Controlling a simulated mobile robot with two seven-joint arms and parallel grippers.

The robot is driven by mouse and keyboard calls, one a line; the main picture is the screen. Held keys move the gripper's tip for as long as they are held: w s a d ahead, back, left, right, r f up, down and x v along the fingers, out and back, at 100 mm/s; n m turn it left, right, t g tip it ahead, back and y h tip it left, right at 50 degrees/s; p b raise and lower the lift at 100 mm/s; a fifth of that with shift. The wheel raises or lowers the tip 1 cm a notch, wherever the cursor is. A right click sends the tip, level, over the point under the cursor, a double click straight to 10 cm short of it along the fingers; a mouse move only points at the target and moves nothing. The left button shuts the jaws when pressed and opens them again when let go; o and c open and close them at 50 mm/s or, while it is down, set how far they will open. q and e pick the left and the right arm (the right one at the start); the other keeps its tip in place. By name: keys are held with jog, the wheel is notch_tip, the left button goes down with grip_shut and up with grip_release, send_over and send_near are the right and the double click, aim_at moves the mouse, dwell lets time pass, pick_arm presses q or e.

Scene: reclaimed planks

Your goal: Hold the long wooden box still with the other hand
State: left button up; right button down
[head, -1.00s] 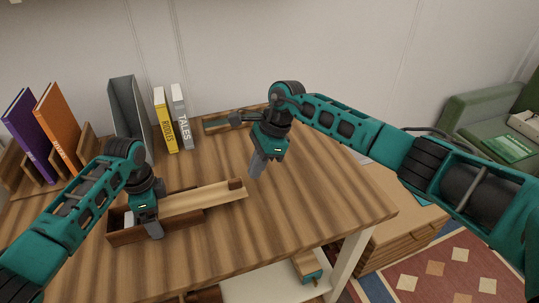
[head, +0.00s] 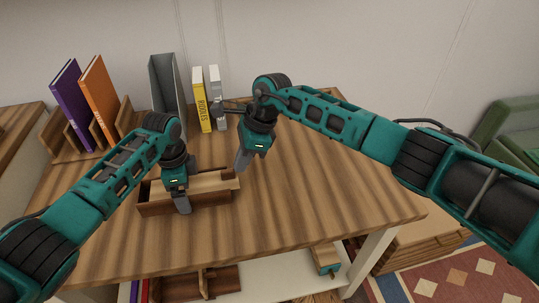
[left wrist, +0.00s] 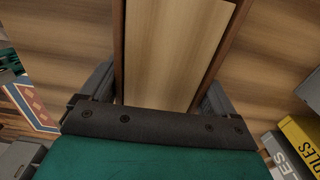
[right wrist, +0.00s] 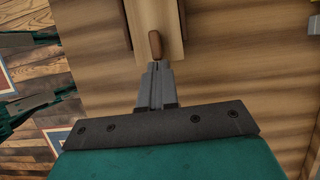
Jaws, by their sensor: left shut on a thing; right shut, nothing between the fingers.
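The long wooden box (head: 160,208) lies on the plank table with brown walls and a pale sliding lid (head: 210,186). A small brown knob (head: 229,174) stands on the lid's right end. My left gripper (head: 182,203) is shut across the box; in the left wrist view its fingers flank the walls, with the lid (left wrist: 170,50) between them. My right gripper (head: 242,162) is shut and empty at the lid's right end. In the right wrist view its tips lie right by the knob (right wrist: 155,44); I cannot tell if they touch.
Purple (head: 72,103) and orange (head: 100,98) books, a grey file holder (head: 165,90), and yellow (head: 202,98) and grey (head: 217,95) books stand at the back. The table (head: 330,195) is clear on the right. A shelf (head: 285,280) below holds wooden things.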

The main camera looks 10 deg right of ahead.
pick_arm(q)
jog(key=shift+d, duration=0.15)
pick_arm(e)
jog(key=shift+s+a, duration=0.1)
jog(key=shift+a, duration=1.3)
jog(key=d+r, duration=0.8)
jog(key=r, duration=0.1)
jog(key=shift+r, duration=0.2)
pick_arm(q)
jog(key=o, duration=0.9)
